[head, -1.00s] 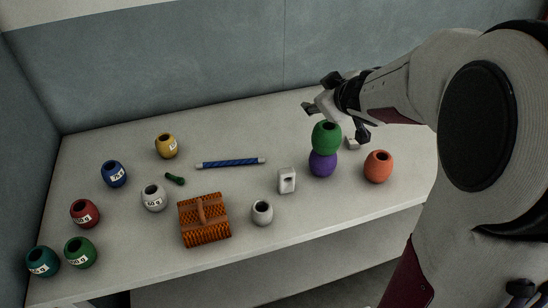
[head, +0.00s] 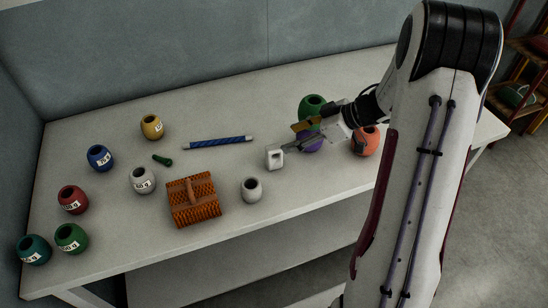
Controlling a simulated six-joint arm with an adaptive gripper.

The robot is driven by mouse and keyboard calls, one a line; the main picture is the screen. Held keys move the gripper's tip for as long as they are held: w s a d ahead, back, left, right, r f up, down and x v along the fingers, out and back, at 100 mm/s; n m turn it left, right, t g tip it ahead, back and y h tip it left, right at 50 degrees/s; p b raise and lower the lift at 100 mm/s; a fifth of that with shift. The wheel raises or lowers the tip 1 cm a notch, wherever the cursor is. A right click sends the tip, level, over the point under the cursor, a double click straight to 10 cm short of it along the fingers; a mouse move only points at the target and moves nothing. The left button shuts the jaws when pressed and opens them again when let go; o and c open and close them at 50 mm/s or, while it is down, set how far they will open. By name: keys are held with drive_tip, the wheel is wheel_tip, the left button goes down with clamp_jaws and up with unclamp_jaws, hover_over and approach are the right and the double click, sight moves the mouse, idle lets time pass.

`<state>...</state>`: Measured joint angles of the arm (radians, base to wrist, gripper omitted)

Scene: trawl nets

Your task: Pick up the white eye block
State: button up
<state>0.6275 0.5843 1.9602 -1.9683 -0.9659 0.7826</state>
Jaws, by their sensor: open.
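The white eye block (head: 274,159) stands upright on the table, right of the middle, with a dark hole in its face. My gripper (head: 296,137) is just to its right and slightly above, with its fingers pointing left towards the block. The gripper is open and nothing shows between its fingers. I cannot tell whether a fingertip touches the block.
A white pot (head: 251,190) and an orange brush (head: 193,199) are in front. A blue rod (head: 218,142) lies behind left.

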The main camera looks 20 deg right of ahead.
drive_tip(key=d+f+n+y, duration=0.1)
drive_tip(key=d+f, duration=0.1)
drive_tip(key=s+d+f+y, duration=0.1)
drive_tip(key=d, duration=0.1)
drive_tip(key=s+d+f+n+y, duration=0.1)
drive_tip(key=d+f+y, duration=0.1)
drive_tip(key=shift+s+d+f+n+g, duration=0.2)
drive_tip(key=shift+d+f+n+g, duration=0.1)
drive_tip(key=shift+d+f+g, duration=0.1)
drive_tip(key=shift+s+d+f+n+y, duration=0.1)
drive_tip(key=shift+d+f+n+y, duration=0.05)
drive_tip(key=shift+d, duration=0.2)
drive_tip(key=shift+s+d+f+n+y, duration=0.1)
drive_tip(key=shift+d+n+y, duration=0.05)
drive_tip(key=shift+d, duration=0.2)
drive_tip(key=shift+w+a, duration=0.1)
approach(279, 148)
drive_tip(key=shift+w+a+f, duration=0.25)
drive_tip(key=shift+a+f, duration=0.3)
drive_tip(key=shift+f, duration=0.1)
drive_tip(key=shift+w+a+f, duration=0.3)
drive_tip(key=shift+a+f, duration=0.25)
drive_tip(key=shift+f, duration=0.1)
drive_tip(key=shift+w+a+f, duration=0.25)
drive_tip(key=shift+a+f, duration=0.3)
drive_tip(key=shift+f, duration=0.1)
